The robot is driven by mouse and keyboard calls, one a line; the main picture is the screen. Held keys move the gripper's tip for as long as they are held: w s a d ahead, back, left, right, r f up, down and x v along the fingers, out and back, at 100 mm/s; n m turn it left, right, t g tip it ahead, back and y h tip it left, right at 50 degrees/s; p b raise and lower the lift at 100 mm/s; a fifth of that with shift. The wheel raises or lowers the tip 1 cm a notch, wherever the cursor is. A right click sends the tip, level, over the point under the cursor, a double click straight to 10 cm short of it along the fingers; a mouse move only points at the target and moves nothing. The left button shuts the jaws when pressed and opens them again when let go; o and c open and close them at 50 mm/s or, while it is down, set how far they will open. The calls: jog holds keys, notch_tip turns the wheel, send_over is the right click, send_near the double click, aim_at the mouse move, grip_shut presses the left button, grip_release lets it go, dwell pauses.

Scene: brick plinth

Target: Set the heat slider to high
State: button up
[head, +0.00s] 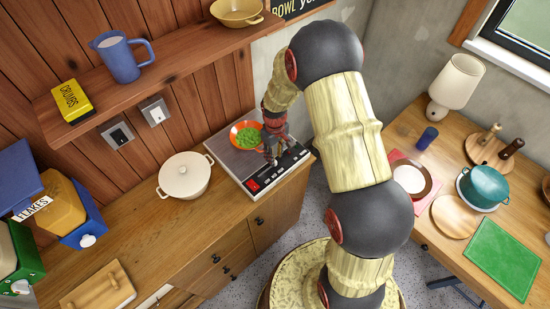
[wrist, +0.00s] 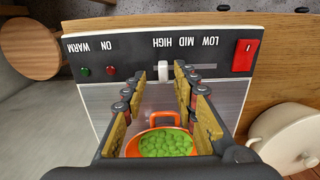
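The heat slider's white knob (wrist: 163,71) shows in the wrist view, at the end of its slot beside the HIGH label. The MID and LOW labels lie to its right; the print is upside down. My gripper (wrist: 161,76) is open, its two fingers on either side of the knob with gaps visible. Whether a fingertip touches the knob is unclear. In the head view my gripper (head: 273,160) is over the front panel of the hot plate (head: 224,152) and hides the knob.
An orange pan (head: 235,127) with green peas sits on the hot plate. The panel has a red switch (wrist: 245,55), a green lamp (wrist: 84,71) and a red lamp (wrist: 110,70). A white lidded pot (head: 184,176) stands on the counter to the left.

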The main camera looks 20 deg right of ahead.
notch_tip(320, 180, up, 10)
jog(key=shift+f, duration=0.15)
dwell(0.7)
jog(key=s+a+r+m+t+b, duration=0.1)
jog(key=s+r+b, duration=0.5)
jog(key=s, duration=0.6)
jog(key=s+a+r+m+t+b, duration=0.2)
jog(key=s+a+r+t+b, duration=0.2)
jog(key=s+r, duration=0.5)
jog(key=s+a+b, duration=0.2)
jog(key=s, duration=0.2)
jog(key=shift+m+t, duration=0.3)
jog(key=shift+w+r, duration=0.1)
jog(key=shift+w, duration=0.05)
jog(key=shift+c, duration=0.2)
dwell(2.3)
